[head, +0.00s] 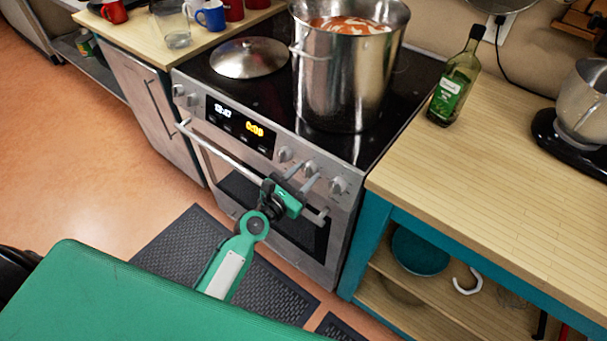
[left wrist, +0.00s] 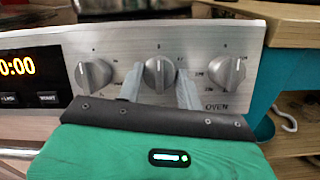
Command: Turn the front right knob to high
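The stove front has a row of three silver knobs right of its clock display: a left one (left wrist: 93,73), a middle one (left wrist: 158,72) and a right one (left wrist: 230,73). "OVEN" is printed below the right knob. My left gripper (head: 306,177) is at this row in the head view. In the left wrist view its two fingers (left wrist: 159,80) stand apart on either side of the middle knob, with small gaps visible. The middle knob's pointer looks roughly upright. Labels under the knobs are partly hidden by the gripper. My right gripper is not in view.
A large steel pot (head: 345,85) of soup and a lid (head: 248,58) sit on the cooktop. The oven handle (head: 235,160) runs below the knobs. A green bottle (head: 455,85) stands on the wooden counter (head: 480,160) to the right. Dark mats (head: 205,255) lie on the floor.

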